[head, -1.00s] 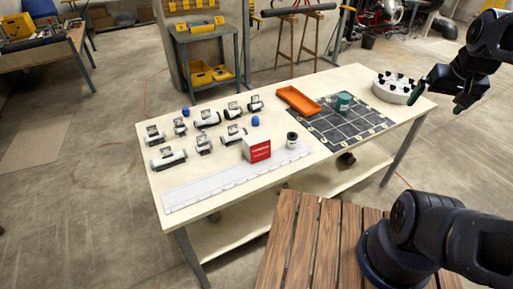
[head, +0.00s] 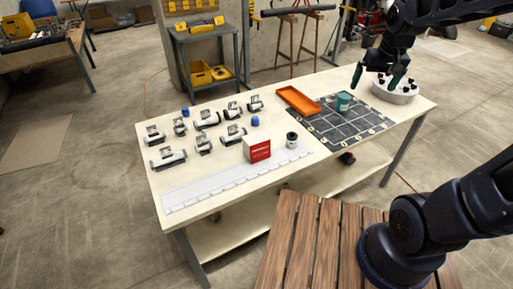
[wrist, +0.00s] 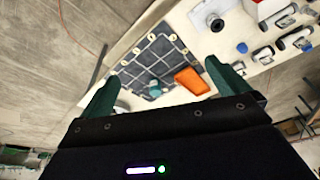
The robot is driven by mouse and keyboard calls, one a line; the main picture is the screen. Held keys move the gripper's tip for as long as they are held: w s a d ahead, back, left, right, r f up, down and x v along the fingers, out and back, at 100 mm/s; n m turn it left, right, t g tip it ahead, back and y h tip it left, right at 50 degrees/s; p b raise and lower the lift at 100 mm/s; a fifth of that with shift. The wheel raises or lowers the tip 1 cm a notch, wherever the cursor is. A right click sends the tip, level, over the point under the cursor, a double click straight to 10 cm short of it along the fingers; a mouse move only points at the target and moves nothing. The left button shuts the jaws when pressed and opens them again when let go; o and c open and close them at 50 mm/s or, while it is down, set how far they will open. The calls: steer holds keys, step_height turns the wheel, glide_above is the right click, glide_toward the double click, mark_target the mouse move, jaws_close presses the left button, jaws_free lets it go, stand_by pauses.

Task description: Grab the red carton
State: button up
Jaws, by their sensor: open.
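The red carton (head: 257,148), with a red front and white sides, stands upright on the cream table (head: 240,187), beside a small white and black cylinder. It also shows in part at the top edge of the wrist view (wrist: 268,8). My gripper (head: 377,80) is open and empty above the right part of the table, near the round white holder and well to the right of the carton. Its two green fingers are spread apart in the wrist view (wrist: 165,85).
Several pipe fittings (head: 205,145) and blue caps stand left of the carton. A white ruled strip (head: 230,184) lies in front. An orange tray (head: 298,100), a dark grid mat (head: 325,129) and a teal cup (head: 343,102) lie between the carton and my gripper.

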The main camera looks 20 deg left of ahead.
steer(key=w+a+f+n, duration=0.1)
steer(key=w+a+f, duration=0.25)
steer(key=a, duration=0.45)
steer(key=n+g+h, duration=0.1)
steer(key=n+g, duration=0.2)
steer(key=n, duration=0.1)
glide_above(256, 139)
steer(key=f, duration=1.9)
steer(key=shift+d+f, duration=0.2)
steer(key=shift+f, duration=0.15)
steer(key=shift+a+f, duration=0.1)
steer(key=shift+f, duration=0.25)
step_height(256, 139, down, 5)
steer(key=shift+r, duration=0.1)
steer(key=shift+w+a+f, duration=0.1)
steer(key=shift+w+f, duration=0.1)
steer(key=shift+f, duration=1.15)
steer(key=shift+w+a+f, duration=0.1)
steer(key=shift+w+f, duration=0.1)
steer(key=shift+f, duration=1.15)
steer(key=c, duration=1)
